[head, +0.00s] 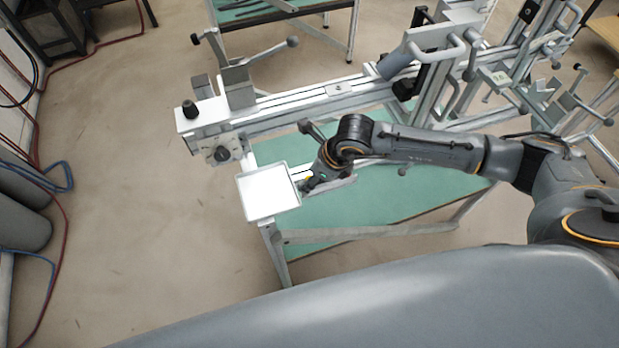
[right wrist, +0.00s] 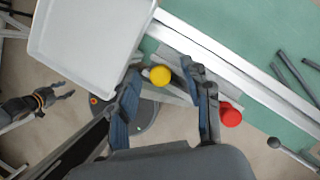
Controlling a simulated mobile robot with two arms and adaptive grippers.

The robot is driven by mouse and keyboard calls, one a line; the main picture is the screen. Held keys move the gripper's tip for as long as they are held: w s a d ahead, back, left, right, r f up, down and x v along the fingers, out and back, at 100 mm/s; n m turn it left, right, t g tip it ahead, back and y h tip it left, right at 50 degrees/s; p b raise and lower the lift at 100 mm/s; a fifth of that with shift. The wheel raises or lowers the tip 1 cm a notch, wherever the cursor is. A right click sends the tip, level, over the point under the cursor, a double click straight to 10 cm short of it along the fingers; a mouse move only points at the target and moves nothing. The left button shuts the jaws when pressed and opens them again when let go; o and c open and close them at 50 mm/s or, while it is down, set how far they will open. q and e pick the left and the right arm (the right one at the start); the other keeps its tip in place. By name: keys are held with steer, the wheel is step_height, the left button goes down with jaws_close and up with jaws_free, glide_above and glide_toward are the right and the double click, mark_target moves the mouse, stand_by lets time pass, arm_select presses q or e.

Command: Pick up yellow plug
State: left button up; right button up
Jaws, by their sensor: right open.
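The yellow plug (right wrist: 160,75) shows as a round yellow top in the right wrist view, at the far end of the gap between my right fingers. A small bit of yellow (head: 309,175) shows beside the gripper in the head view. My right gripper (right wrist: 165,95) is open and points down over the plug; I cannot tell if a finger touches it. It also shows in the head view (head: 308,184), right of the white tray. My left gripper (right wrist: 62,94) is small at the left of the right wrist view, away from the plug; its jaw state is unclear.
A red plug (right wrist: 230,115) is just outside the right-hand finger. The white tray (head: 268,192) is close on the left. The metal frame jig (head: 300,100) runs behind over the green table top (head: 400,190), with handles and clamps sticking out.

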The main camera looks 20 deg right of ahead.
steer(key=c, duration=0.9)
steer(key=shift+r, duration=0.1)
